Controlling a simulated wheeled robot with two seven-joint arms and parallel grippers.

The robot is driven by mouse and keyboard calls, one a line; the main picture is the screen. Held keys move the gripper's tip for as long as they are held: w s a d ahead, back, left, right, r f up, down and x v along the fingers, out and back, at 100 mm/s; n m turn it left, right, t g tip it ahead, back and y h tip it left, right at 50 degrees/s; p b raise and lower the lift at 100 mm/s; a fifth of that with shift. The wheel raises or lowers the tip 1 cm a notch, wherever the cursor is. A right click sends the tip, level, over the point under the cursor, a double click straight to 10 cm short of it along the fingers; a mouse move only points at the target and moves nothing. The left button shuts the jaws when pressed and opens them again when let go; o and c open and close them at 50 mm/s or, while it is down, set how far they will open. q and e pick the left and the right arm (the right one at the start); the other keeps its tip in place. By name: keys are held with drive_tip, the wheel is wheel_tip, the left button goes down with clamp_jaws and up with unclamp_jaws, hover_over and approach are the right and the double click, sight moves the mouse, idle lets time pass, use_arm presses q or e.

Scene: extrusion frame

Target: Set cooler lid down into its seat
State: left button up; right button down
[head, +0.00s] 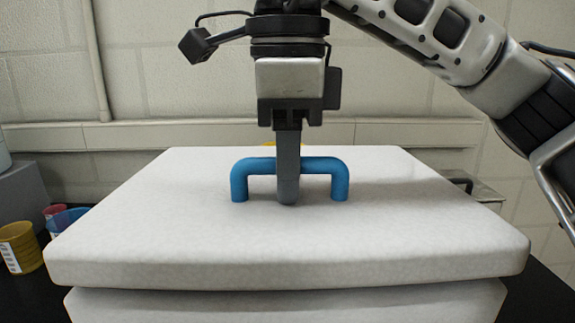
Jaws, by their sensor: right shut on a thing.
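The cooler lid (420,215) is a thick white slab with a speckled, foam-like surface and a blue handle (240,181) on top. It lies over the white cooler body (290,306), with a dark seam between them along the front edge. Whether the lid rests fully in its seat cannot be told. My right gripper (288,190) points straight down and is shut on the middle of the blue handle; its near finger hides the far one. My left gripper is not in view.
Several small tubs, including a yellow one (20,247) and a blue one (66,221), stand on the black worktop (25,295) at left. A grey box (22,190) is behind them. A metal object (482,192) stands behind the lid at right. A pale wall closes the back.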

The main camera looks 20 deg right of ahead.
drive_tip(key=shift+f+b, duration=0.3)
drive_tip(key=shift+f, duration=0.15)
drive_tip(key=c, duration=1.3)
unclamp_jaws()
drive_tip(key=shift+r, duration=0.2)
wheel_tip(320, 180, up, 8)
drive_tip(key=p, duration=0.2)
drive_tip(key=shift+r+p, duration=0.1)
drive_tip(key=shift+p, duration=0.25)
wheel_tip(320, 180, up, 7)
drive_tip(key=shift+r, duration=0.2)
